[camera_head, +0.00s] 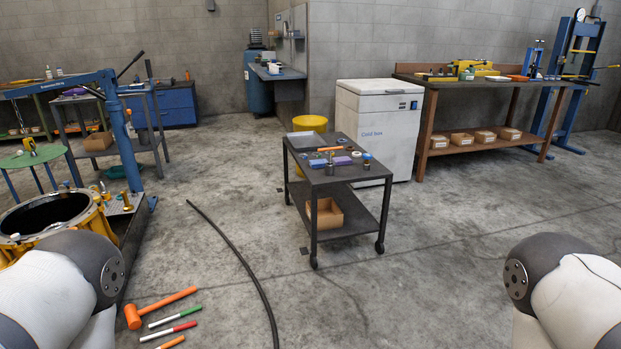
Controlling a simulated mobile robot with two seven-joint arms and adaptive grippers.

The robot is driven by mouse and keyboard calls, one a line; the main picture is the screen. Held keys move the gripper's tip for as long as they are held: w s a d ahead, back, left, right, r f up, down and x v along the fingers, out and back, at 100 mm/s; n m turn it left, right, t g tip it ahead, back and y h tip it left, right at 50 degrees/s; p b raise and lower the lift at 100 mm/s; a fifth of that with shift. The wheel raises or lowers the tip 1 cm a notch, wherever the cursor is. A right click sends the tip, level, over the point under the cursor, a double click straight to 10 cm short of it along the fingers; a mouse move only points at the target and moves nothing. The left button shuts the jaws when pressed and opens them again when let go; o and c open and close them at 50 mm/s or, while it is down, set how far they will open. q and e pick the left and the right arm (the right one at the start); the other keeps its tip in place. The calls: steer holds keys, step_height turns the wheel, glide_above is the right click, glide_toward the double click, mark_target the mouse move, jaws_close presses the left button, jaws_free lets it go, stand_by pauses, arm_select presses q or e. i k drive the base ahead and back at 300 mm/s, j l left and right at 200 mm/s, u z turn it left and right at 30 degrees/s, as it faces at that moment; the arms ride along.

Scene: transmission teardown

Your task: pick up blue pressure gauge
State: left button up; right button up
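I cannot make out a blue pressure gauge for certain. Small items lie on the dark wheeled cart (349,177) in the middle, among them a small blue item (367,156) near its right side and flat blue-purple items (342,160). They are too small to identify. Neither gripper is in view. Only upper parts of my arms show at the lower left and lower right corners, well apart from the cart.
A black hose (233,247) lies on the floor, with an orange mallet (160,304) and markers left of it. A yellow housing (93,219) stands at left. A white cold box (379,118) and a workbench (476,84) stand behind the cart. The floor right of the cart is clear.

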mark_target(367, 157)
steer(key=i+j+z, duration=0.2)
steer(key=i, duration=0.3)
steer(key=i+z, duration=0.25)
steer(key=i, duration=0.2)
steer(key=i+l, duration=0.15)
steer(key=i, duration=1.15)
steer(key=i+l+z, duration=0.15)
steer(key=i, duration=1.2)
